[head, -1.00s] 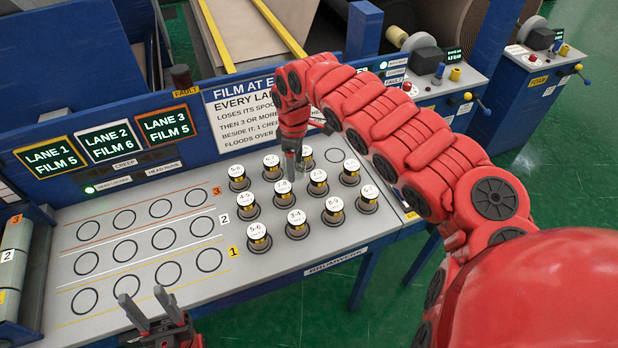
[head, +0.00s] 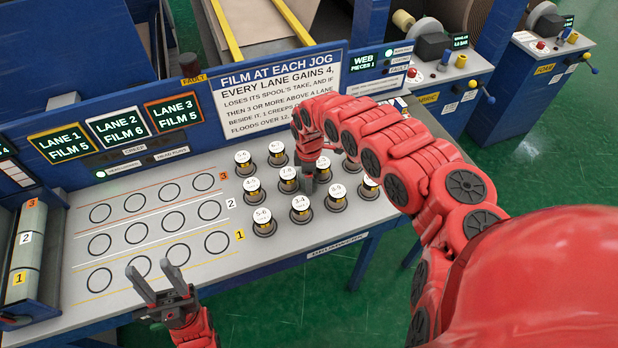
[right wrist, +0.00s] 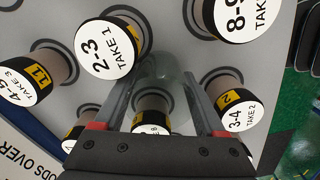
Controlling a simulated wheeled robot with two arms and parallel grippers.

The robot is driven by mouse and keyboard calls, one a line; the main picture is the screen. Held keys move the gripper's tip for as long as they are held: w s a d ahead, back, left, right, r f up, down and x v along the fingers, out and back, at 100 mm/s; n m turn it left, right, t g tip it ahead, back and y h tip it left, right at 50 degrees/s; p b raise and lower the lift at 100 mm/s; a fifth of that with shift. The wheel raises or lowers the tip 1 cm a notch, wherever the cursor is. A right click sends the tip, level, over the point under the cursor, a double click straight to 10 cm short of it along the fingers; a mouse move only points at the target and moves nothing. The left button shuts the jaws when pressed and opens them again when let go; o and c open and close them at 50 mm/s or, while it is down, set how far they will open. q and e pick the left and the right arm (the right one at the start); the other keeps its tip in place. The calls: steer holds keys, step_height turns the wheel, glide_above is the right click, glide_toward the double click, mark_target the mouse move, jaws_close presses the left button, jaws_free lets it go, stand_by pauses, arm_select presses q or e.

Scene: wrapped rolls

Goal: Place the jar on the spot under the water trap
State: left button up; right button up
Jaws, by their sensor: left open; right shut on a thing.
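My right gripper (head: 307,186) reaches down among upright wrapped spools on the grey bench. In the right wrist view its fingers (right wrist: 161,78) are closed on a pale, see-through round thing (right wrist: 160,68), perhaps the jar; its outline is faint. A spool labelled 2-3 (right wrist: 103,46) stands close on the left of the fingers, one labelled 3-4 (right wrist: 236,112) on the right. A further spool (right wrist: 152,127) shows between the fingers. My left gripper (head: 150,268) is open and empty at the bench's front left. I cannot make out a water trap.
Empty ringed spots (head: 137,233) in three rows cover the bench's left half. A blue sign panel (head: 275,95) rises behind. Green floor lies in front.

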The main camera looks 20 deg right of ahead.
steer(key=o, duration=1.4)
steer(key=shift+f, duration=0.1)
